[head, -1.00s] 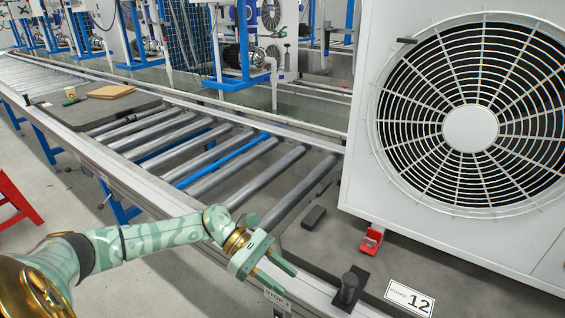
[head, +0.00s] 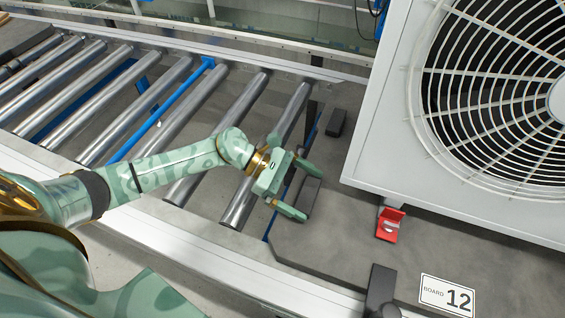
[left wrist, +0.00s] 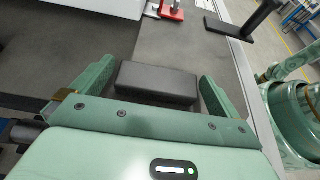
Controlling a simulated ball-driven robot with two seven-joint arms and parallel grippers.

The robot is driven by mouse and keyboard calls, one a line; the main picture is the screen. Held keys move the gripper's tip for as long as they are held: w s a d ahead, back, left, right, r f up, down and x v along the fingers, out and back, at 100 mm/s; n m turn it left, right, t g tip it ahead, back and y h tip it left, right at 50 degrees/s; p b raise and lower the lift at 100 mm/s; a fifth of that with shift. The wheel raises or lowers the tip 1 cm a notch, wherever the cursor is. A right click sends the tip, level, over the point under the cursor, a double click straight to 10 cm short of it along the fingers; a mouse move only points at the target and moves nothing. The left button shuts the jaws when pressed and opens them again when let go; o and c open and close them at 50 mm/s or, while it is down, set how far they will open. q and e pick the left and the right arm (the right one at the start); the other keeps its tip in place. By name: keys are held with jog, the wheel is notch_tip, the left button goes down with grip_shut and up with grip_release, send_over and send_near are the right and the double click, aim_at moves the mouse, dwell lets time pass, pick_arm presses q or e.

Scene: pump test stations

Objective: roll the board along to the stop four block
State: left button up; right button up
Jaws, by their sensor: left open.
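In the left wrist view the block (left wrist: 157,83) shows between the two spread fingers; contact cannot be told. A second dark block (head: 336,122) sits farther back on that end. My right gripper is not in view. No stop four marking can be read.
Bare steel rollers (head: 190,105) and one blue bar (head: 160,120) run left of the board. A red clamp (head: 390,224) sits at the fan unit's foot. A black post (head: 382,290) stands at the near edge. Pale rails (head: 150,225) border the line.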

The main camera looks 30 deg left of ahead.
pick_arm(q)
jog(key=shift+x, duration=1.2)
